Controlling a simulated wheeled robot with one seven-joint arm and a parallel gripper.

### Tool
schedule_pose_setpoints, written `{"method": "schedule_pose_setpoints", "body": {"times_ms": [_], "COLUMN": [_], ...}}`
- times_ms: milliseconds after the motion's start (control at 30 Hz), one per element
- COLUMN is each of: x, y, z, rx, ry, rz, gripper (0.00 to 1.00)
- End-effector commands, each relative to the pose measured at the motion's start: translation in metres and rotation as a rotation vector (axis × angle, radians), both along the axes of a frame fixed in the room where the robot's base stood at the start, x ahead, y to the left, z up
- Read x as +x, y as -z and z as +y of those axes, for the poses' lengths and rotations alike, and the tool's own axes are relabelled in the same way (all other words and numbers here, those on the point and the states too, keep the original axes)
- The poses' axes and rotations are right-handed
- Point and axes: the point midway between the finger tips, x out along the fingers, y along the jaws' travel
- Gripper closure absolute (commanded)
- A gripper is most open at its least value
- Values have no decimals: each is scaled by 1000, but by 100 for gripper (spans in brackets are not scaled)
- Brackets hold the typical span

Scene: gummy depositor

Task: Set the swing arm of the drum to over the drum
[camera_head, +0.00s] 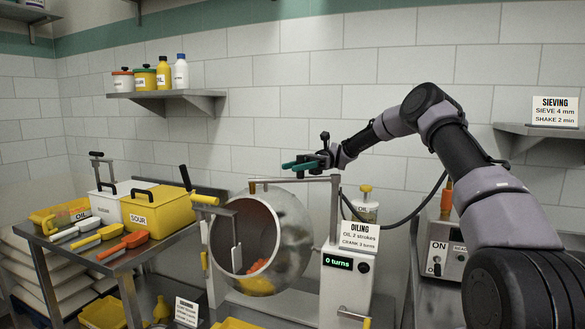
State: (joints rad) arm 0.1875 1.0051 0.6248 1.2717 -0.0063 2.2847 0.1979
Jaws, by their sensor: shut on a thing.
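The drum (290,232) is a clear, rounded vessel with its round mouth facing left, mounted beside a white machine housing (345,285). The swing arm (290,180) is a thin grey bar reaching left from the top of an upright post (334,215). Its brown-orange tip (252,187) is at the left end, above the drum's upper rim in this view. My gripper (292,166), with teal fingers, comes from the right at the swing arm's height. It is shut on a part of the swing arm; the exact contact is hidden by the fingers.
A sign marked OILING (360,235) and a display reading 0 turns (337,262) are on the machine. A steel table (130,262) at left holds a yellow SOUR bin (155,212) and several scoops. A wall shelf (165,94) holds bottles. A control box (447,250) stands at right.

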Motion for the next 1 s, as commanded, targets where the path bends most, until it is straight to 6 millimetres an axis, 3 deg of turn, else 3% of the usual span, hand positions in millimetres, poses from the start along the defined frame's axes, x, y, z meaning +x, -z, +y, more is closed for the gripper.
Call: {"method": "schedule_pose_setpoints", "body": {"times_ms": [500,533,567,1000], "x": [-6,-6,-6,-5], "y": [5,5,5,2], "z": [-3,-3,-2,-1], "rx": [-11,-11,-10,-6], "ry": [-27,-27,-27,-24], "rz": [9,9,10,4], "gripper": [100,45,39,39]}}
